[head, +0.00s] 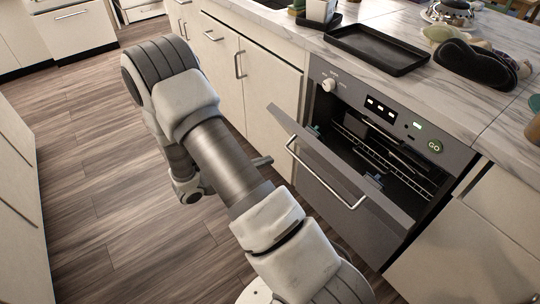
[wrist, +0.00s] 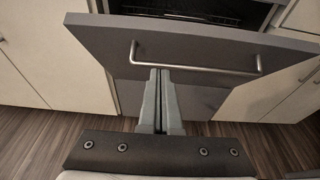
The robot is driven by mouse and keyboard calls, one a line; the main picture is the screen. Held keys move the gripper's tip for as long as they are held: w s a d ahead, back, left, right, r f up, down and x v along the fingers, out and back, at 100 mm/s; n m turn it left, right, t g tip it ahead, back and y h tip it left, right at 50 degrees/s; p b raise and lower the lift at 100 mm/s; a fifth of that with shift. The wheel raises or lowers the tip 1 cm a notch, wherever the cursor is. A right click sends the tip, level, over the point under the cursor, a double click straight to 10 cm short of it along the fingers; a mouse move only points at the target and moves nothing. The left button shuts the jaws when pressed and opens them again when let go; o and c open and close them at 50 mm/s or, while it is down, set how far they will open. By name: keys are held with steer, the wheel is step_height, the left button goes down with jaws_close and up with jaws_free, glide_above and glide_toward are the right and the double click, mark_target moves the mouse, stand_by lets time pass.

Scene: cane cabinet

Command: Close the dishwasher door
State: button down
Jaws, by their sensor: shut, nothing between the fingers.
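The dishwasher door (head: 335,190) is partly open, its top edge tilted out from the dark grey dishwasher front (head: 385,105). It carries a silver bar handle (head: 318,178). In the wrist view the grey door (wrist: 210,50) fills the upper middle, with its handle (wrist: 200,70) across it. My gripper (wrist: 160,72) is shut and empty, pointing at the door's outer face near the left part of the handle. I cannot tell whether the fingertips touch it. In the head view my forearm hides most of the gripper; only a finger end shows left of the door.
Inside the dishwasher a rack (head: 375,150) shows through the gap. Above is a marble counter (head: 440,75) with a black tray (head: 376,48) and dark oven mitts (head: 475,65). Cream cabinets (head: 255,75) flank the dishwasher. The wooden floor (head: 90,180) at left is clear.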

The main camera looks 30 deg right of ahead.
steer(key=b, duration=0.1)
glide_toward(304, 141)
step_height(304, 141, down, 3)
steer(key=d, duration=0.3)
steer(key=d+r, duration=0.1)
steer(key=shift+d+b, duration=0.4)
steer(key=shift+w+d+r, duration=0.15)
steer(key=shift+d+r, duration=0.2)
steer(key=shift+d, duration=0.05)
steer(key=shift+d+r, duration=0.15)
steer(key=d+r+y+p, duration=0.1)
steer(key=d+p, duration=0.1)
steer(key=d+r+y+p, duration=0.1)
steer(key=d+r+p, duration=0.1)
steer(key=d, duration=0.1)
steer(key=d+r+p, duration=0.2)
steer(key=d, duration=0.1)
steer(key=shift+w+d+g+y, duration=0.1)
steer(key=shift+w+g+y, duration=0.2)
steer(key=shift+y, duration=0.1)
steer(key=d+r+y+p, duration=0.1)
steer(key=d, duration=0.6)
steer(key=shift+w+d+r, duration=0.15)
steer(key=shift+w+d, duration=0.1)
steer(key=shift+w, duration=0.05)
steer(key=shift+a, duration=0.1)
